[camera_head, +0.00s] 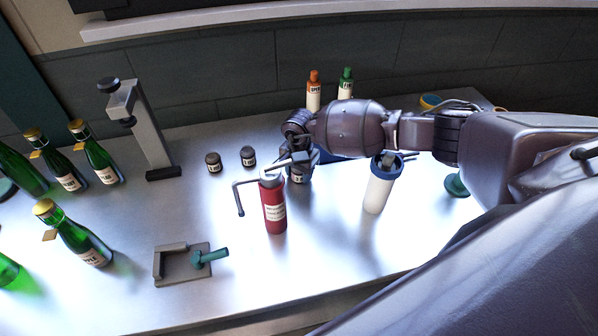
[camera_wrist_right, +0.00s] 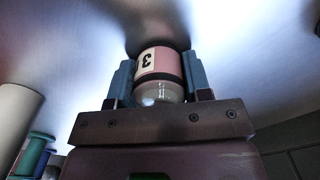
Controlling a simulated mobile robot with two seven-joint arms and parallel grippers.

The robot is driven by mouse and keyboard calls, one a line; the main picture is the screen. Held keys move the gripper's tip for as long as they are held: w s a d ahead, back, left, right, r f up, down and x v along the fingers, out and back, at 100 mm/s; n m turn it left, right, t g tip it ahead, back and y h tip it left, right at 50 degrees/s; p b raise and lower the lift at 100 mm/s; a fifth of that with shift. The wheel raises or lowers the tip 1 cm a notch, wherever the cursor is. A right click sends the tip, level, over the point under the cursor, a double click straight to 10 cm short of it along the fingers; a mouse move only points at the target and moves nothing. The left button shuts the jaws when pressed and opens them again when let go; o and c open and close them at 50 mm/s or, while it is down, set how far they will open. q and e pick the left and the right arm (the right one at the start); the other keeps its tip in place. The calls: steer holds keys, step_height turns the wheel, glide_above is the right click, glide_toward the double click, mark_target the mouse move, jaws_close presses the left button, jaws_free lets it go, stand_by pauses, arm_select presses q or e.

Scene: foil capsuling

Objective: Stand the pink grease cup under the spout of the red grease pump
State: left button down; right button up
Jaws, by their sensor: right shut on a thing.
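The red grease pump (camera_head: 274,208) stands upright near the middle of the table in the head view. Its thin grey spout (camera_head: 239,197) reaches out left and bends down, with bare table below its tip. My right gripper (camera_head: 299,168) is just right of the pump and behind it. In the right wrist view the gripper (camera_wrist_right: 155,78) is shut on the pink grease cup (camera_wrist_right: 160,62), which has a pink band marked 3. A small part of the cup (camera_head: 298,178) shows in the head view beside the pump. My left gripper is out of view.
Two small dark cups (camera_head: 213,162) (camera_head: 248,156) stand behind the spout. A grey stand (camera_head: 150,130) and green bottles (camera_head: 75,232) are at left. A small grey fixture (camera_head: 170,262) lies in front-left. A white canister (camera_head: 378,192) stands right of the pump.

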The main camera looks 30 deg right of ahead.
steer(key=shift+c, duration=0.9)
